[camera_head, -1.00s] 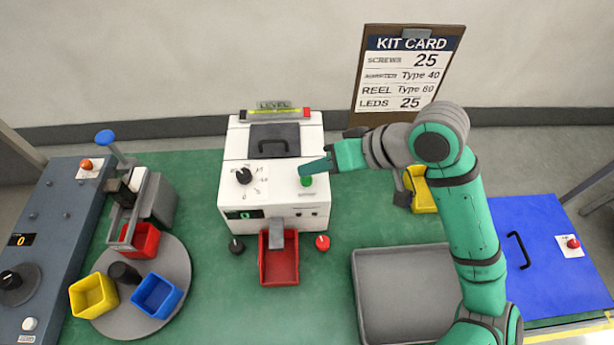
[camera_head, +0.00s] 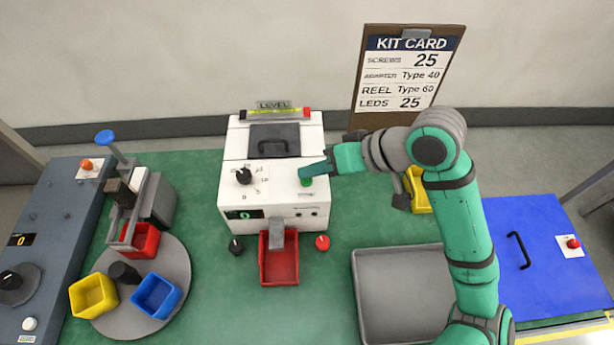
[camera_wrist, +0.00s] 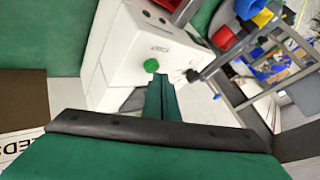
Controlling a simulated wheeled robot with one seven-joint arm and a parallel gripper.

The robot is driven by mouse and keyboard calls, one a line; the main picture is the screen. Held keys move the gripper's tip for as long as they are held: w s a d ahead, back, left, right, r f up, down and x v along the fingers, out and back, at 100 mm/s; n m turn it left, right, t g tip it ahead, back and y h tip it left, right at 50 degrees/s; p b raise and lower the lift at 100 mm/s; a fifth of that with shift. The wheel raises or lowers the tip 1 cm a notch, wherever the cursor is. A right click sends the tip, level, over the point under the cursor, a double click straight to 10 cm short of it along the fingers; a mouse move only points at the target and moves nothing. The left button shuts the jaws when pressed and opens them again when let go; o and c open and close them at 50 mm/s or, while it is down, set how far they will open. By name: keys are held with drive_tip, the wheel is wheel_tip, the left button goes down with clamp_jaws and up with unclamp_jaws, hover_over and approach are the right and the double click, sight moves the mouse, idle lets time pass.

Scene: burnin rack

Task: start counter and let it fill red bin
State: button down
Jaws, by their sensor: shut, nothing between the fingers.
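The white counter machine (camera_head: 233,193) stands at the middle of the green table, with a black dial (camera_head: 244,176) and a green button (camera_head: 306,181) on its sloped face. Its small display (camera_head: 243,214) reads 0. The red bin (camera_head: 279,268) sits under the chute at its front, and I see nothing in it. My gripper (camera_head: 303,171) is shut and empty, with its tips right by the green button. In the wrist view the green button (camera_wrist: 151,65) shows just left of my closed fingers (camera_wrist: 160,88); I cannot tell whether they touch.
A grey tray (camera_head: 357,290) lies right of the red bin. A turntable (camera_head: 178,268) with red, yellow and blue bins stands at left. A blue panel (camera_head: 510,230) is at right. A kit card (camera_head: 405,75) at the back reads screws 25 and LEDs 25.

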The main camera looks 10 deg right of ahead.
sight(309, 182)
drive_tip(key=shift+a+f, duration=0.15)
drive_tip(key=shift+f, duration=0.55)
idle(1.0)
drive_tip(key=shift+r, duration=0.1)
drive_tip(key=shift+s+a+r, duration=0.15)
drive_tip(key=shift+a+r, duration=0.05)
drive_tip(key=shift+r, duration=0.4)
drive_tip(key=shift+w+r, duration=0.2)
drive_tip(key=shift+d, duration=0.1)
drive_tip(key=shift+w+r, duration=0.15)
drive_tip(key=shift+r, duration=0.05)
drive_tip(key=shift+d+r, duration=0.2)
drive_tip(key=shift+r, duration=0.5)
drive_tip(key=shift+a+r, duration=0.15)
drive_tip(key=shift+r, duration=0.55)
drive_tip(key=shift+a+r, duration=0.15)
drive_tip(key=shift+r, duration=0.5)
drive_tip(key=shift+s+d+r, duration=0.15)
drive_tip(key=shift+s+r, duration=0.1)
drive_tip(key=shift+r, duration=0.05)
